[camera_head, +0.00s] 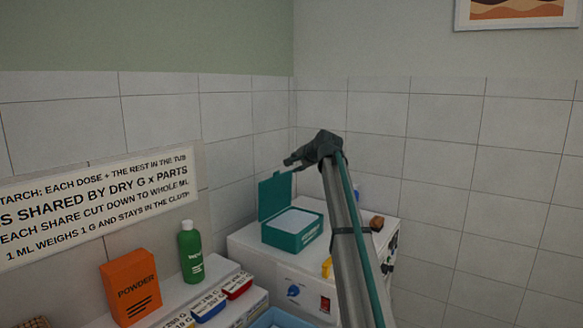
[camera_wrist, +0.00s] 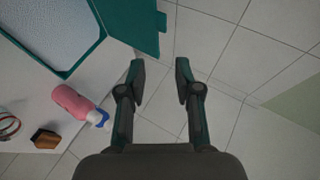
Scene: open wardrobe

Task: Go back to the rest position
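My gripper (camera_head: 291,161) is raised in the air at the end of my arm, in front of the tiled corner in the head view. It is above and close to the teal box (camera_head: 275,239), whose lid (camera_head: 274,195) stands open. In the wrist view my gripper (camera_wrist: 159,70) has its two fingers apart with nothing between them. The open lid (camera_wrist: 140,28) shows just beyond the left fingertip there.
The box stands on a white appliance (camera_head: 258,262). The wrist view shows a pink bottle (camera_wrist: 73,103) and a brown block (camera_wrist: 46,139). An orange powder carton (camera_head: 131,287) and a green bottle (camera_head: 191,255) stand on a shelf at left. Space above is clear.

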